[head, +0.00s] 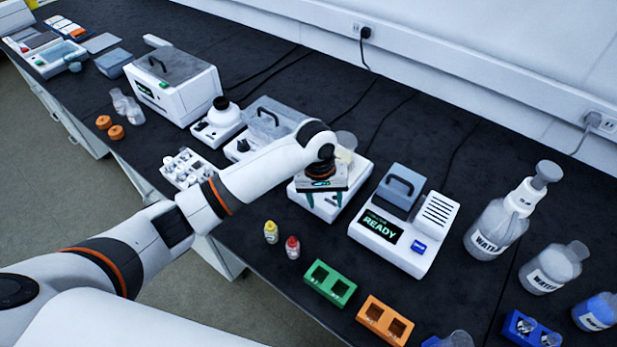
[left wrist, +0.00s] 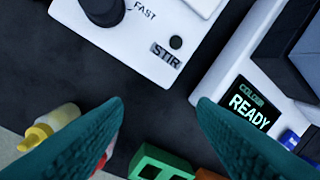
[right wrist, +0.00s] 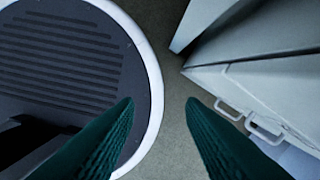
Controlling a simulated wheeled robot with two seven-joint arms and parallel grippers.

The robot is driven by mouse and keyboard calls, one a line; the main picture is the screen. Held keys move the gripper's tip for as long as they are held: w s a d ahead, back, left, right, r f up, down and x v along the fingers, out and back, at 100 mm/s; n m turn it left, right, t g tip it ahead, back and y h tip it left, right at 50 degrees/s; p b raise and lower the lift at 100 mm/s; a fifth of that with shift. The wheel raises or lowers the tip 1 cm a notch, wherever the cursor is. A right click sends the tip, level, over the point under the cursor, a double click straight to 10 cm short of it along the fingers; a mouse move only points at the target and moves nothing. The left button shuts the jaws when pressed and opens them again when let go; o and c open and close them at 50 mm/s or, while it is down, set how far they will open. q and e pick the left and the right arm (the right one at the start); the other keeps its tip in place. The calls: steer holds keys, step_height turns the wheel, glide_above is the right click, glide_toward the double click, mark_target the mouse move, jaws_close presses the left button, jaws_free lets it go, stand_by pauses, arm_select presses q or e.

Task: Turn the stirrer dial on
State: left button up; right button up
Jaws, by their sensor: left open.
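The stirrer (head: 357,178) is a white box on the black bench, partly hidden in the head view by my left arm and gripper. In the left wrist view, its front panel (left wrist: 140,42) shows a black round dial (left wrist: 103,8) cut off by the top edge, with the words FAST and STIR and a small dark round spot. The dial's pointer setting cannot be told. My left gripper (head: 325,200) is open and empty over the stirrer's front. In its wrist view, the fingertips (left wrist: 160,104) are apart, below the dial. My right gripper (right wrist: 160,104) is open and empty, above the floor.
A white device reading READY (head: 390,235) stands right of the stirrer. Yellow-capped (head: 271,232) and red-capped (head: 292,247) vials, a green block (head: 330,284) and an orange block (head: 384,321) stand in front. Water bottles (head: 495,228) are at the right. A vial rack (head: 188,170) is left.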

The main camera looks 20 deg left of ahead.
arm_select(q)
steer(key=w+a+r+n+y, duration=0.2)
steer(key=w+a+r+n, duration=0.2)
steer(key=w+a+r, duration=0.35)
steer(key=f, duration=0.3)
steer(key=f+p, duration=0.1)
steer(key=f, duration=0.3)
steer(key=d+f, duration=0.1)
steer(key=f, duration=0.3)
steer(key=shift+f, duration=0.15)
steer(key=c, duration=1)
